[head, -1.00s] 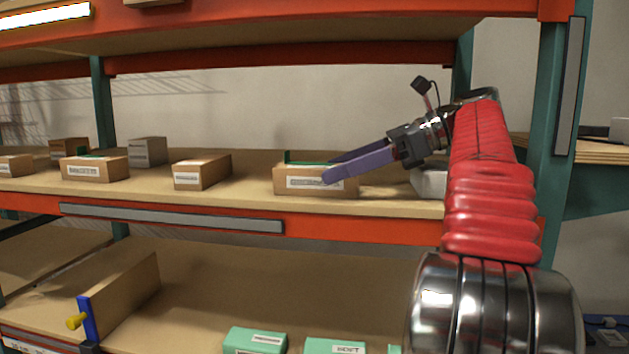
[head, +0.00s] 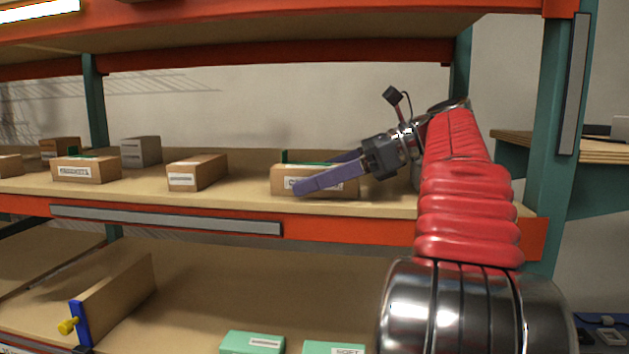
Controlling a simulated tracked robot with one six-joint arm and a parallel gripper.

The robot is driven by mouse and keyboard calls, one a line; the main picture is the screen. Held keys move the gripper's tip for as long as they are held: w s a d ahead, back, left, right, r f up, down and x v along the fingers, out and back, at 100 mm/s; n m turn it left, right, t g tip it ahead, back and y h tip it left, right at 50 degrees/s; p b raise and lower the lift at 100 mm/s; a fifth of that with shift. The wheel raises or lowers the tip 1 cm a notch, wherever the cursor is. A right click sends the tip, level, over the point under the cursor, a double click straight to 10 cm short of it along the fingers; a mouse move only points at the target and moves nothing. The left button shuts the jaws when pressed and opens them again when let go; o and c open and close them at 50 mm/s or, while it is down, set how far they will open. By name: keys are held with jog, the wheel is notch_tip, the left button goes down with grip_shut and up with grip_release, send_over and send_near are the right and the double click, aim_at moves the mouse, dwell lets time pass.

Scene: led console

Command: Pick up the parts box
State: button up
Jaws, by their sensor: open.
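A brown cardboard box (head: 280,180) with a white label and a green edge showing at its top back stands on the middle shelf. It is the box by my gripper; its label is partly covered and I cannot read it as the parts box. My gripper (head: 314,172) comes in from the right with its purple fingers apart. The near finger crosses in front of the box's face and label. The far finger shows behind the box's top right and its tip is hidden. I cannot tell whether either finger touches the box.
Another brown box (head: 197,172) stands to the left with a clear gap, and a labelled box (head: 86,170) beyond it. A grey box (head: 141,152) is farther back. The orange shelf beam (head: 340,230) runs below, and a teal post (head: 558,130) stands right of my arm.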

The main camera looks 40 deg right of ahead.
jog(key=shift+c, duration=0.2)
jog(key=c, duration=1.2)
jog(key=shift+r, duration=0.1)
jog(key=shift+r, duration=0.55)
jog(key=shift+s+a+r, duration=0.1)
jog(key=shift+s+r, duration=0.05)
jog(key=s+a, duration=0.3)
jog(key=a, duration=0.1)
jog(key=s+a, duration=0.4)
jog(key=a, duration=0.1)
jog(key=s+a, duration=0.3)
jog(key=a, duration=0.2)
jog(key=shift+s, duration=0.35)
